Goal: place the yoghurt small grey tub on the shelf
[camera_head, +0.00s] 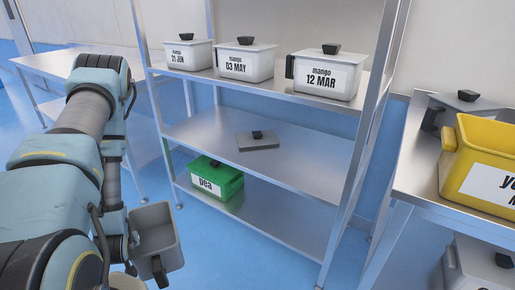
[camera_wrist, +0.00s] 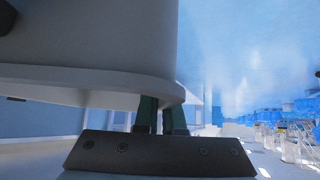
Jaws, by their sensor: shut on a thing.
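A small grey tub (camera_head: 160,228), open at the top and without a lid, hangs in the air left of the shelf unit, beside my arm. It looks tilted, with a dark handle on its near side. No label shows on it, and its contents cannot be made out. My gripper (camera_wrist: 162,108) is shut on the tub; its dark green fingers meet the pale tub's edge (camera_wrist: 95,85) in the wrist view. In the head view the grip is mostly hidden by my arm. The metal shelf (camera_head: 305,165) has three visible levels.
Three labelled mango tubs (camera_head: 247,62) fill much of the top level. A loose grey lid (camera_head: 258,142) lies on the middle level, otherwise clear. A green pea tub (camera_head: 215,180) stands bottom left. A yellow tub (camera_head: 462,150) stands on the right table (camera_head: 410,185).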

